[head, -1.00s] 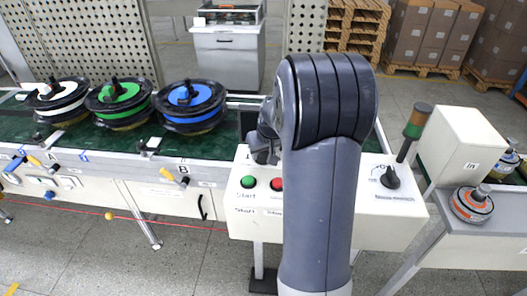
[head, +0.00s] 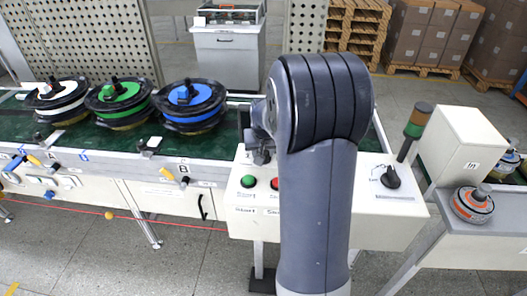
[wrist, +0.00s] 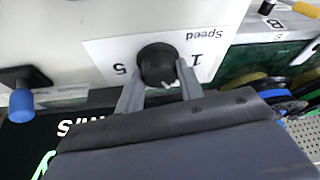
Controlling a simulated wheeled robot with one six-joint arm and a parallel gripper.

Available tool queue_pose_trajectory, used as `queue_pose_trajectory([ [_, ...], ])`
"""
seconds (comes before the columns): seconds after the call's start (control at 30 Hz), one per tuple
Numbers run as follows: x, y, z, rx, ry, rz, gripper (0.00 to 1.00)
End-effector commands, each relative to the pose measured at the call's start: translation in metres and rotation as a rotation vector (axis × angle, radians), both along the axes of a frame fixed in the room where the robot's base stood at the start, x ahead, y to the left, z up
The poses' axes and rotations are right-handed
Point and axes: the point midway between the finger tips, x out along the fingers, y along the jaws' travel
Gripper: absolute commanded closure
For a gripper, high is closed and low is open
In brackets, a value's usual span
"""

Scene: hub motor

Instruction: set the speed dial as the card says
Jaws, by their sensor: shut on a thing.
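The speed dial is a round black knob (wrist: 156,60) on a white plate (wrist: 110,48) in the wrist view. The plate reads "Speed", upside down in the picture, with 5 on the left and 1 on the right. My gripper (wrist: 160,77) has one finger on each side of the knob and is shut on it. A small light mark on the knob points toward the lower right of the picture. In the head view my arm hides this dial and most of the gripper. I cannot make out a readable card with a setting.
A control box (head: 400,222) carries a green button (head: 249,181), a partly hidden red button and another black knob (head: 390,178). A signal lamp (head: 417,121) stands behind it. Several reels, one of them blue (head: 190,105), sit on the green conveyor. A blue knob (wrist: 21,103) shows in the wrist view.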

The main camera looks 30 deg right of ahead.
Motion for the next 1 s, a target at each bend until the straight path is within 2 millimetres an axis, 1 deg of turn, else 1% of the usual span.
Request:
queue_pose_trajectory([
  [0.4, 0.0024, 0.0032, -0.0037, -0.003, -0.001, -0.378, 0.87],
  [0.7, 0.0041, 0.004, -0.0026, -0.002, -0.002, -0.661, 0.87],
  [1.0, 0.005, 0.0048, -0.0014, 0.0, 0.001, -0.891, 0.87],
])
